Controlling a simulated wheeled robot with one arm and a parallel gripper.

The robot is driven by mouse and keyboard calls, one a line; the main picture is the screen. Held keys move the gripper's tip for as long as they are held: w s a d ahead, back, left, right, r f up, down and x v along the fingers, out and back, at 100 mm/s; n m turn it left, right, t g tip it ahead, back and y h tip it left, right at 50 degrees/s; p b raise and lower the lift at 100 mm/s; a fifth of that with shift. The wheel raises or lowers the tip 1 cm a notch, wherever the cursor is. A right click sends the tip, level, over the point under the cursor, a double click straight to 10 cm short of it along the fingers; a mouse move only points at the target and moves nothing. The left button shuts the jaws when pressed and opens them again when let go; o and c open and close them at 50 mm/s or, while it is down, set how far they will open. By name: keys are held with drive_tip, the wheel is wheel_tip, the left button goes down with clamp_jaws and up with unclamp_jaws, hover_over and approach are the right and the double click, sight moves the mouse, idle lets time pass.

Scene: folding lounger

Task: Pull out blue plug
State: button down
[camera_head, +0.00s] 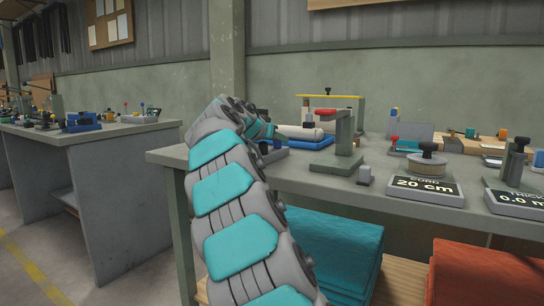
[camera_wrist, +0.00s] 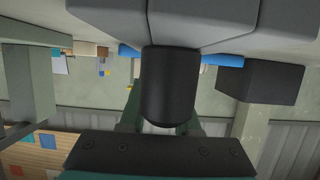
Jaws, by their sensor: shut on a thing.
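My gripper (camera_head: 265,133) is at the end of my teal and grey arm, low over the left part of the workbench. It is mostly hidden by the arm in the head view. A small blue part (camera_head: 277,144) shows right beside the gripper on a dark block (camera_head: 273,154); it looks like the blue plug. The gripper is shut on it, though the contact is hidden. In the wrist view a black cylinder (camera_wrist: 168,90) fills the middle, and blue strips (camera_wrist: 222,60) show on both sides behind it. I cannot tell whether these strips belong to the plug.
A blue tray with pale rolls (camera_head: 305,142) lies behind. A spool on a 20 cm plate (camera_head: 425,185) stands further right. Teal cloths (camera_head: 335,250) lie below.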

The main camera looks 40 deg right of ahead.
drive_tip(key=shift+r, duration=0.1)
drive_tip(key=shift+r+p, duration=1.55)
drive_tip(key=shift+r, duration=0.9)
